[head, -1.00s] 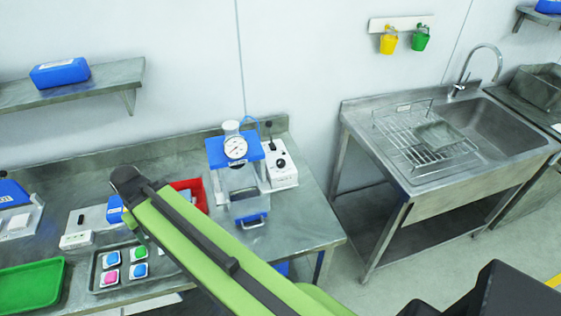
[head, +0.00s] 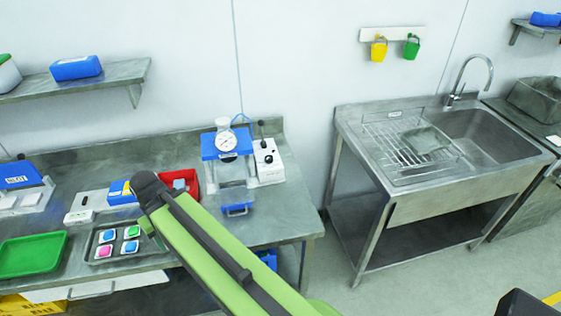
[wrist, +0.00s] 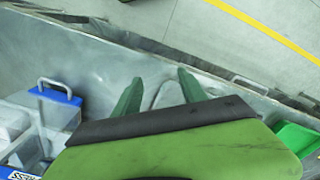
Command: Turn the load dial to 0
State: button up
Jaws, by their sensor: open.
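A small white box (head: 267,162) with a dark round knob on its face and a black lever on top stands on the steel bench in the head view. I take the knob (head: 268,158) to be the load dial, but its marks are too small to read. A blue-topped press with a round white gauge (head: 227,141) stands just left of it. My gripper (wrist: 158,80) is open and empty in the wrist view, with bare bench behind its two green fingers. The dial does not show clearly in the wrist view. My arm hides part of the bench in the head view.
A red bin (head: 186,180) lies left of the press, partly behind my arm. A dark tray (head: 104,256) with coloured blocks and a green tray (head: 33,254) are further left. A sink (head: 486,138) stands to the right across a floor gap.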

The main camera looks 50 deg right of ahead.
aim_at(269, 159)
jog(key=z, duration=2.6)
jog(key=k, duration=0.6)
jog(key=u, duration=1.05)
jog(key=i, duration=1)
jog(key=u, duration=0.05)
